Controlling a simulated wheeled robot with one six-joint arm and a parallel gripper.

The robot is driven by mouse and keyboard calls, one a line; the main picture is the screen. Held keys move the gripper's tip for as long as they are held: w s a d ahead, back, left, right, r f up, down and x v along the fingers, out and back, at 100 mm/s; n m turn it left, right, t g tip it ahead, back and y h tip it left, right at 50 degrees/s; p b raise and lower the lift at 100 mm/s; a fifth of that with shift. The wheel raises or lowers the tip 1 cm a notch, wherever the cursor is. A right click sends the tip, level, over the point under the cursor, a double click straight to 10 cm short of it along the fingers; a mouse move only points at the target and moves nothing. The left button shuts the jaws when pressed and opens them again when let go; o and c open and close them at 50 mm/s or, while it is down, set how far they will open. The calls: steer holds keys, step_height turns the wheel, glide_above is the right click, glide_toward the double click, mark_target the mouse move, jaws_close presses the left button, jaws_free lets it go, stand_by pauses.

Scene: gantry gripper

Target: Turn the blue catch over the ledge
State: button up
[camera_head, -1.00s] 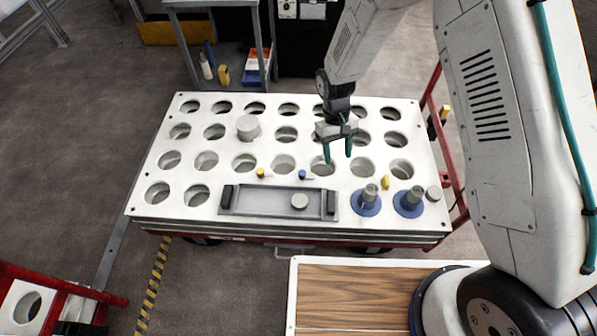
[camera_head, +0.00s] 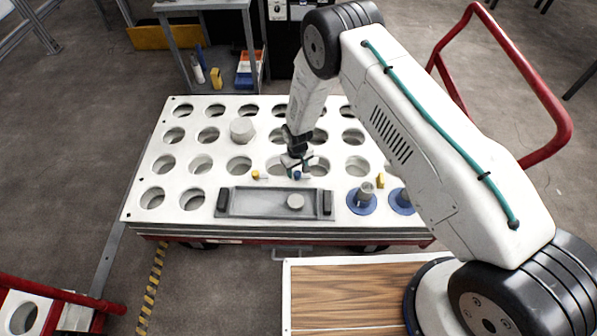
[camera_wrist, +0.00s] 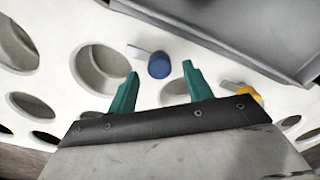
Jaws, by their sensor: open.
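The blue catch (camera_head: 297,175) is a small blue knob with a light grey lever, at the far edge of the grey tray (camera_head: 225,202). In the wrist view its blue knob (camera_wrist: 159,66) shows just beyond and between my fingertips, and its lever (camera_wrist: 139,53) points left, apart from the tray (camera_wrist: 215,22). My gripper (camera_head: 297,168) is open, with teal fingers pointing down over the catch. In the wrist view the open gripper (camera_wrist: 160,70) has nothing between its fingers that I can tell is touched. I cannot tell which rim is the ledge.
A similar yellow catch (camera_head: 255,175) sits to the left, by the same tray edge. Blue-based posts (camera_head: 362,201) and a yellow piece (camera_head: 381,181) stand to the right. The white plate (camera_head: 142,186) has many round holes.

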steer(key=shift+f, duration=1)
steer(key=c, duration=1)
steer(key=shift+o, duration=0.2)
steer(key=shift+d, duration=0.2)
steer(key=shift+a, duration=0.1)
